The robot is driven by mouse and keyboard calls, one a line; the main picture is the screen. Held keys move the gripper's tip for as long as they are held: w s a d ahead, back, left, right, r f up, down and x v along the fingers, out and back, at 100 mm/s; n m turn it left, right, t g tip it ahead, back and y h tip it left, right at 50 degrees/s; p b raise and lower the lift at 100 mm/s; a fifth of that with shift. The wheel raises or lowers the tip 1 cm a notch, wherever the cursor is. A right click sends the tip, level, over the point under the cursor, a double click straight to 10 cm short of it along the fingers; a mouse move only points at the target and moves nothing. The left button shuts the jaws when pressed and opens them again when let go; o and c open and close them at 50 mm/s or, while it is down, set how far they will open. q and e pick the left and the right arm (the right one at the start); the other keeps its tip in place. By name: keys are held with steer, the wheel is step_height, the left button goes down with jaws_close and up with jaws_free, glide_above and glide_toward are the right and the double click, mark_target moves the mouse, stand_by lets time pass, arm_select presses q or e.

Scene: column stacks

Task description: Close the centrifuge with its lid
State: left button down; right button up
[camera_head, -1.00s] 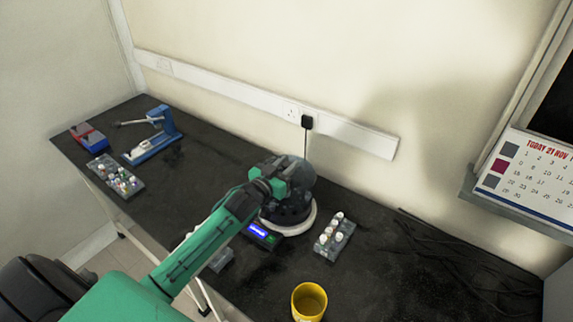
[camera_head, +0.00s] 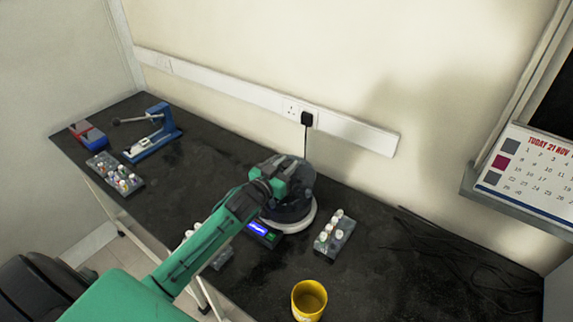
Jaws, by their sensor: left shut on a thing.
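The centrifuge (camera_head: 301,224) stands on the black bench. It has a white round base, a dark bowl and a front panel with a lit blue display (camera_head: 258,228). Its dark translucent lid (camera_head: 301,183) shows behind and beside my left gripper (camera_head: 286,182). The gripper is at the top of the centrifuge, shut on the lid. The gripper and forearm hide the fingertips and part of the bowl, so I cannot tell exactly how the lid meets the rim. My right gripper is not in view.
A rack of white-capped tubes (camera_head: 334,233) stands close right of the centrifuge, with a yellow cup (camera_head: 309,299) in front. Another tube rack (camera_head: 115,174) and a blue device (camera_head: 153,135) stand at the left. Black cables (camera_head: 455,258) lie at the right.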

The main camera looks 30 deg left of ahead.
arm_select(q)
steer(key=shift+f+b, duration=1.6)
steer(key=shift+f, duration=1.35)
steer(key=shift+f, duration=0.1)
steer(key=c, duration=1.1)
jaws_free()
steer(key=shift+o, duration=0.5)
steer(key=o, duration=0.4)
